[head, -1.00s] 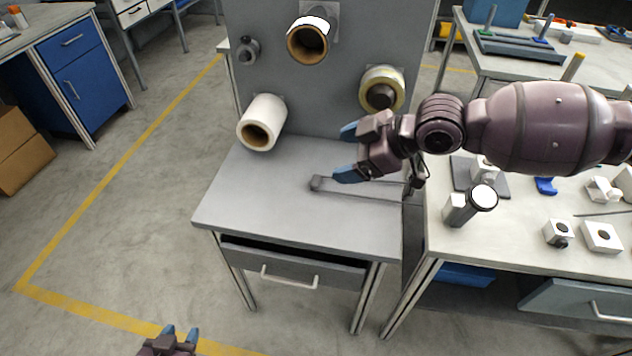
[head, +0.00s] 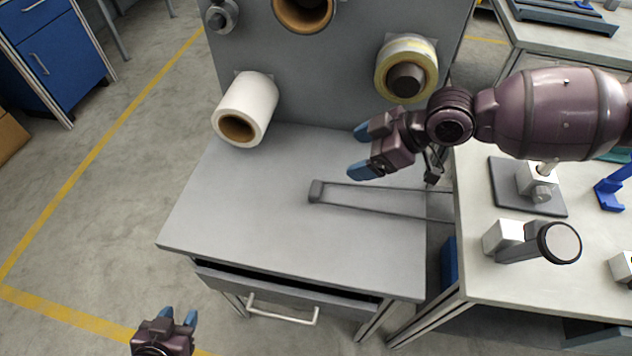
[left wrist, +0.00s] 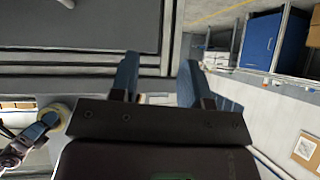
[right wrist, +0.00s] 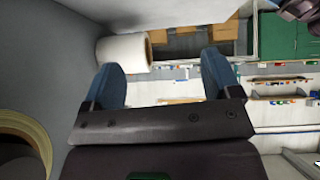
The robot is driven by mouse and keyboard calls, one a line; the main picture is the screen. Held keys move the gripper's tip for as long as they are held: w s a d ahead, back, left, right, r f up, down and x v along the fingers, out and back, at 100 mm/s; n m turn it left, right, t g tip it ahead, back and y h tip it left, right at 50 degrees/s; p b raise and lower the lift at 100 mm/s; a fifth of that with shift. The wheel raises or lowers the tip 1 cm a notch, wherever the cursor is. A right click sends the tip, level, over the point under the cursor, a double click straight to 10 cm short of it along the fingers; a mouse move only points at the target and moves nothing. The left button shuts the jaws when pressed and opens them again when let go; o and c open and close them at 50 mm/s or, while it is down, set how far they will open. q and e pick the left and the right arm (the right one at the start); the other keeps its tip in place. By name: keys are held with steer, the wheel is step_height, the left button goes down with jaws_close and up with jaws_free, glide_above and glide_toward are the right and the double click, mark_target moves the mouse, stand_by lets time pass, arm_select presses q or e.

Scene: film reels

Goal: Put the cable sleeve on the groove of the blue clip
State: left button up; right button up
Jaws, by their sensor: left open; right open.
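A blue clip-like piece (head: 612,190) stands on the right table near the right edge of the head view; its groove cannot be made out. I cannot surely identify the cable sleeve; a grey cylinder with a dark round end (head: 518,250) lies beside a white block on that table. My right gripper (head: 360,150) is open and empty above the grey bench, left of the right table and well away from the blue piece. It is also open in the right wrist view (right wrist: 163,75). My left gripper (head: 178,315) is open and empty, low in front of the bench.
A grey panel (head: 340,80) holds a white roll (head: 255,95), a yellowish reel (head: 405,65), a brown-cored reel (head: 303,10) and a small grey knob (head: 220,15). The bench top (head: 240,200) is mostly clear, with a flat bar frame (head: 380,200). A drawer (head: 280,290) is below.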

steer(key=b, duration=0.1)
glide_toward(318, 188)
steer(key=v, duration=0.2)
steer(key=shift+g, duration=0.3)
steer(key=x, duration=0.4)
steer(key=shift+w+a+f, duration=0.2)
steer(key=shift+w+a, duration=0.05)
steer(key=shift+w, duration=0.2)
steer(key=shift+b+x, duration=0.3)
steer(key=shift+x, duration=2.95)
arm_select(q)
step_height(318, 188, down, 2)
arm_select(e)
steer(key=c, duration=1.1)
arm_select(q)
steer(key=shift+w+a, duration=0.1)
steer(key=shift+r, duration=0.1)
arm_select(e)
steer(key=shift+r, duration=0.1)
